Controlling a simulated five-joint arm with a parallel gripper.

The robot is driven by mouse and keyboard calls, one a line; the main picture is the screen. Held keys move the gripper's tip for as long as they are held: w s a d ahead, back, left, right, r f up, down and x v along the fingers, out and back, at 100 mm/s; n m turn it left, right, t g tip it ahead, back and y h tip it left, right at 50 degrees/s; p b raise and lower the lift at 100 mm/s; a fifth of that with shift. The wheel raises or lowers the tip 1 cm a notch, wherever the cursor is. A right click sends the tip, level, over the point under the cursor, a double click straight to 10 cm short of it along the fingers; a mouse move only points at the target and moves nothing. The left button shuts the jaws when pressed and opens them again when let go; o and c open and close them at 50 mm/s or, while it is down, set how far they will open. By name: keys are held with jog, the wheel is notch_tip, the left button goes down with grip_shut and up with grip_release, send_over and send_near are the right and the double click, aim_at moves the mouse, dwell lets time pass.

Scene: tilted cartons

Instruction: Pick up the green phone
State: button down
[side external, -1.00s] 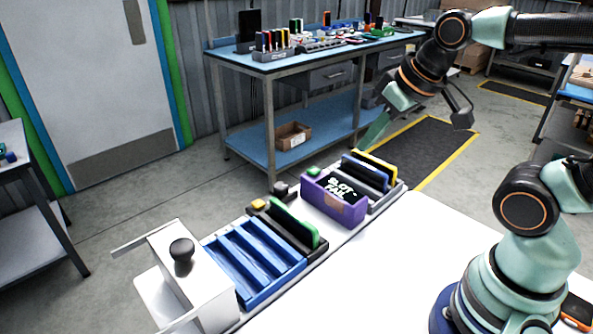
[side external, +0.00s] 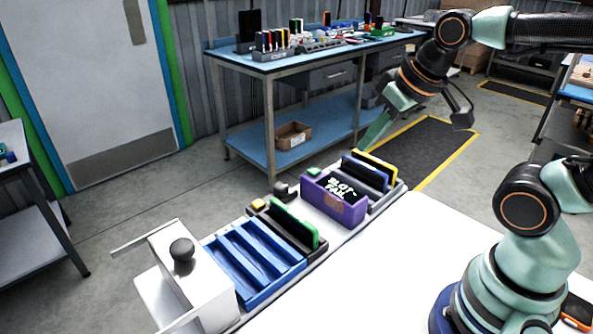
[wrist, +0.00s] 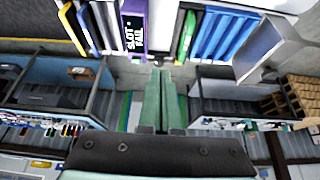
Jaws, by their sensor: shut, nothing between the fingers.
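The green phone (side external: 295,222) stands tilted in a dark slotted rack beside the blue rack in the side external view. It also shows at the top of the wrist view (wrist: 187,36).
The empty blue slotted rack (side external: 252,262) and a white box with a black knob (side external: 181,252) are at the left. The purple box (side external: 347,216) stands between the green phone and a grey rack with yellow, blue and black pieces (side external: 372,176).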

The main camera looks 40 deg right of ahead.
jog(key=c, duration=1.5)
grip_release()
jog(key=shift+c, duration=0.2)
jog(key=o, duration=0.8)
jog(key=shift+w, duration=0.1)
jog(key=g, duration=0.6)
send_near(294, 213)
notch_tip(294, 213, down, 11)
jog(key=shift+f, duration=0.1)
